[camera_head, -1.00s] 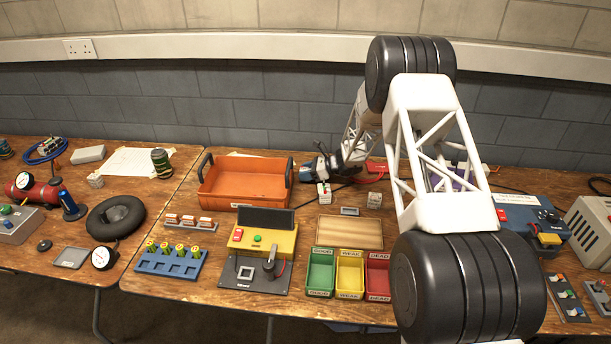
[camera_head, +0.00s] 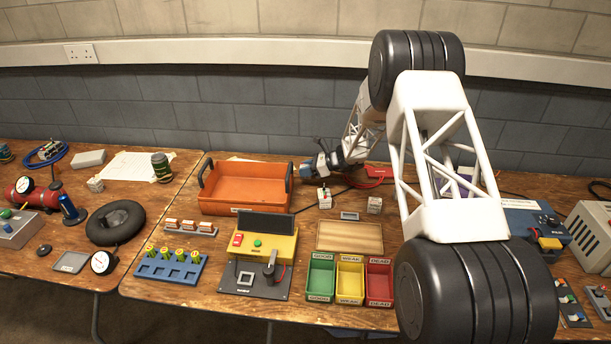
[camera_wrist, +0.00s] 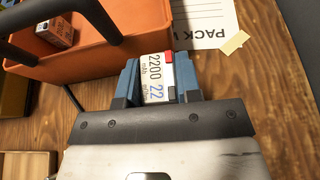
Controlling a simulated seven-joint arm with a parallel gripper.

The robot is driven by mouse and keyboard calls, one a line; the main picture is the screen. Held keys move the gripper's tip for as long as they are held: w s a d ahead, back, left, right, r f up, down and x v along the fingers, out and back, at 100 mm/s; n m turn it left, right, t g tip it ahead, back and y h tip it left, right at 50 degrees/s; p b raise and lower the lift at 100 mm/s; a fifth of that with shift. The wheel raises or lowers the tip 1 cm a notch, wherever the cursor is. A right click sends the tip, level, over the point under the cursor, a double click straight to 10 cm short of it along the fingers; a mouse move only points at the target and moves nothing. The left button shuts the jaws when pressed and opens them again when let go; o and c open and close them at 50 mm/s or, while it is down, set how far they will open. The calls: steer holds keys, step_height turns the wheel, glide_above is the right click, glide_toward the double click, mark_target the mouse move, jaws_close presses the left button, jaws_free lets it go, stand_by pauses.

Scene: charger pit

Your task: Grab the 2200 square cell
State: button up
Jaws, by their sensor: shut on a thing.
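The 2200 square cell (camera_wrist: 155,70) shows in the wrist view with a white label reading "2200" and "22". My gripper (camera_wrist: 158,80) has a blue finger on each side of the cell and is shut on it. In the head view my gripper (camera_head: 312,163) is just right of the orange tray, near the back of the table. The cell cannot be made out there. The wrist view does not clearly show how high the cell is above the table.
The orange tray (camera_head: 245,208) has black handles; in the wrist view a small orange-and-white block (camera_wrist: 55,32) sits in it. Good, weak and dead bins (camera_head: 320,278) are at the front. A taped paper (camera_wrist: 205,22) lies behind.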

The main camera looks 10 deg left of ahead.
steer(key=shift+r, duration=3.15)
steer(key=shift+d, duration=0.1)
